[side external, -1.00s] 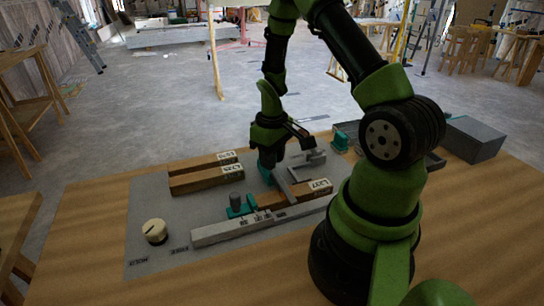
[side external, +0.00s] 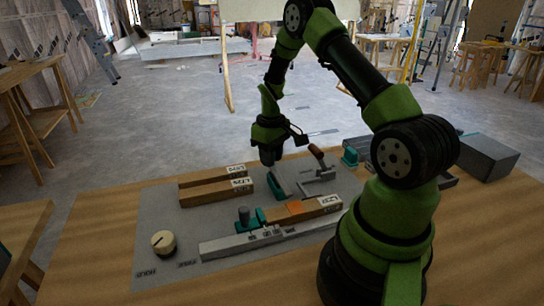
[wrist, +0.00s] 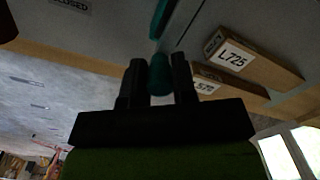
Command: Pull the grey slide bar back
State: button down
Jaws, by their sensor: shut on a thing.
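The grey slide bar (side external: 283,182) lies across the panel, pointing from my gripper towards the near wooden block (side external: 300,210). Its front end stops short of the block, and an orange patch (side external: 295,207) shows on the block's top. A teal piece (side external: 275,187) sits along the bar's left side. My gripper (side external: 267,160) is low over the bar's far end. In the wrist view its two fingers are shut on a teal knob (wrist: 160,75); the knob is mostly hidden in the side view. How the knob joins the bar is hard to see.
A lever with a brown handle (side external: 316,153) stands right of my gripper. Labelled wooden blocks (side external: 215,188) lie to the left. A cream dial (side external: 163,243), a teal clamp (side external: 245,216) and a long grey rail (side external: 265,240) are nearer. A grey box (side external: 485,157) stands at right.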

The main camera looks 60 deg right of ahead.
jog(key=c, duration=0.9)
grip_release()
jog(key=shift+w+d, duration=0.15)
jog(key=shift+r, duration=0.1)
notch_tip(320, 180, up, 10)
jog(key=shift+f, duration=0.1)
jog(key=shift+a+r, duration=0.2)
jog(key=shift+r, duration=0.1)
jog(key=s+a+r+t, duration=0.3)
jog(key=a+r+t, duration=0.1)
jog(key=a+r, duration=0.8)
jog(key=s+a+r+t, duration=0.1)
jog(key=s+a, duration=0.2)
jog(key=s, duration=0.1)
jog(key=s+a+r+m+t+y, duration=0.1)
jog(key=s+a, duration=0.2)
jog(key=a, duration=0.1)
jog(key=s+a+r+t, duration=0.1)
jog(key=s+a, duration=0.3)
jog(key=shift+s+r+m+y, duration=0.25)
jog(key=shift+s+m+y, duration=0.1)
jog(key=shift+m+y, duration=0.05)
